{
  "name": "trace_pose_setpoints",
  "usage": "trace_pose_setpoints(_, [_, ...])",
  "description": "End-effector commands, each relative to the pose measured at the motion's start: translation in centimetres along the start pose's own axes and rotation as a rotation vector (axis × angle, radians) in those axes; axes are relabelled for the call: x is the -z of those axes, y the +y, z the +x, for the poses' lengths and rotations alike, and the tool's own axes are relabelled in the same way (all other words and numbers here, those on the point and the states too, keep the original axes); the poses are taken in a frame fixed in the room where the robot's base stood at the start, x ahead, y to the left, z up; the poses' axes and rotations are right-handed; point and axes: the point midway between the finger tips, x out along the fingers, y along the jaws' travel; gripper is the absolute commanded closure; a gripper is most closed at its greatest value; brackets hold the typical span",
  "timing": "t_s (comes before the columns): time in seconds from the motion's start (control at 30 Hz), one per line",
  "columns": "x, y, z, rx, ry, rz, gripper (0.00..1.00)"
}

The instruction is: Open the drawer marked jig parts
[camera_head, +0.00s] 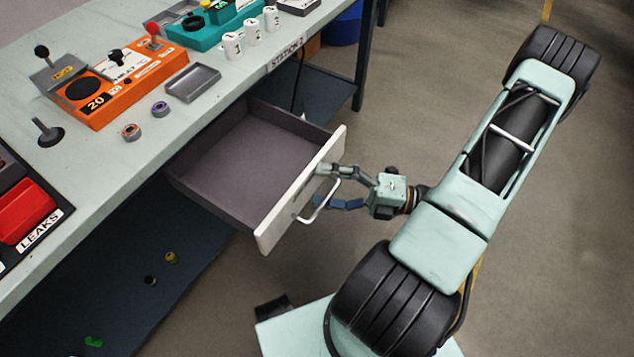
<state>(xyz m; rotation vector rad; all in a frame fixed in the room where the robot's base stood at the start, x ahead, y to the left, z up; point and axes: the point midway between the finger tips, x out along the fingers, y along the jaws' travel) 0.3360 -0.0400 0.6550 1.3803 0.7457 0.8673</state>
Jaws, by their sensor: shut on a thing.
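The drawer (225,160) under the workbench is pulled well out, and its grey inside looks empty. Its white front panel (290,205) faces my arm, and I cannot read a label on it from here. A metal bar handle (318,207) stands out from the panel. My gripper (325,189) is at the handle, with its fingers shut on it. The fingers partly cover the handle and the panel.
The workbench (115,165) carries an orange device (125,85), a grey tray (193,82), a teal device (207,30), several white cups (252,32) and a red bin (23,211). Small parts lie on the lower shelf (180,290). Open floor lies right of the drawer.

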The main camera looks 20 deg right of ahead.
Motion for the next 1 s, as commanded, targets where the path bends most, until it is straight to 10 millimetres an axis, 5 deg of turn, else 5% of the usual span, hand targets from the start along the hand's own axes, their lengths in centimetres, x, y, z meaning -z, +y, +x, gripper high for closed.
trace_pose_setpoints(0.03, [-0.2, 1.1, -0.8, -0.022, -0.010, -0.009, 0.29])
trace_pose_setpoints(0.5, [0.0, 0.6, -4.1, -0.021, -0.007, -0.006, 0.33])
trace_pose_setpoints(0.63, [0.1, 0.4, -4.9, -0.022, -0.005, -0.004, 0.74])
trace_pose_setpoints(1.0, [0.2, -0.2, -7.4, -0.020, -0.004, 0.000, 0.74])
